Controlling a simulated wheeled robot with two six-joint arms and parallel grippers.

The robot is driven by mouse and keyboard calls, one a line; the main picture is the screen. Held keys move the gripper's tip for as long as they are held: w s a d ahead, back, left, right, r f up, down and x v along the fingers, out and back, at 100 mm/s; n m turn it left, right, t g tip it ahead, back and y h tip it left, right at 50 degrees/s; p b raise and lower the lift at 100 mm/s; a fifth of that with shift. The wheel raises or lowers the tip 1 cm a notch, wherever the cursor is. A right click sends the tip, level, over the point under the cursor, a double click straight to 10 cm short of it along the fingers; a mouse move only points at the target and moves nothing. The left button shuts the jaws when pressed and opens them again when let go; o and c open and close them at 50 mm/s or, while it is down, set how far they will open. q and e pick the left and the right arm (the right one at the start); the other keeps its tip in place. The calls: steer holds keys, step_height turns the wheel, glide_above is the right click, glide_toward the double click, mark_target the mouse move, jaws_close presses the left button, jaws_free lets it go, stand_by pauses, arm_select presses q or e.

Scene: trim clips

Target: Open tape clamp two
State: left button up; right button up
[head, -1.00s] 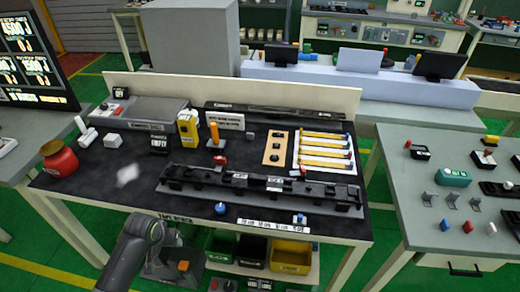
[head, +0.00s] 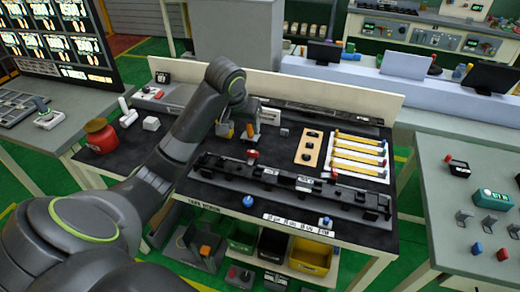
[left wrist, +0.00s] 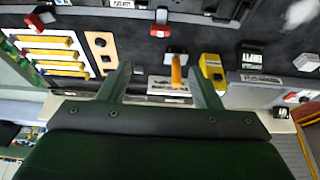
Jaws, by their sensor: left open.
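The long black fixture (head: 290,186) lies across the front of the bench. I cannot read which clamp is number two. My left gripper (left wrist: 162,78) is open and empty behind the fixture. In the left wrist view the orange-handled tool (left wrist: 177,72) shows between its fingers, with red clamps (left wrist: 160,25) beyond. In the head view my arm partly hides this gripper. My right gripper is not in view.
A yellow device (left wrist: 211,68) stands beside the orange-handled tool. A tray of yellow strips (head: 358,153) and a tan panel (head: 309,148) lie at the back right. A red jar (head: 101,136) stands at the left. Coloured bins (head: 311,254) sit below the bench.

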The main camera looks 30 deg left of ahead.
arm_select(q)
steer(key=b, duration=0.6)
glide_toward(253, 152)
steer(key=p+x, duration=0.1)
steer(key=x, duration=0.8)
steer(key=shift+s+a, duration=0.1)
steer(key=shift+r, duration=0.1)
steer(key=c, duration=1)
steer(key=shift+p, duration=0.3)
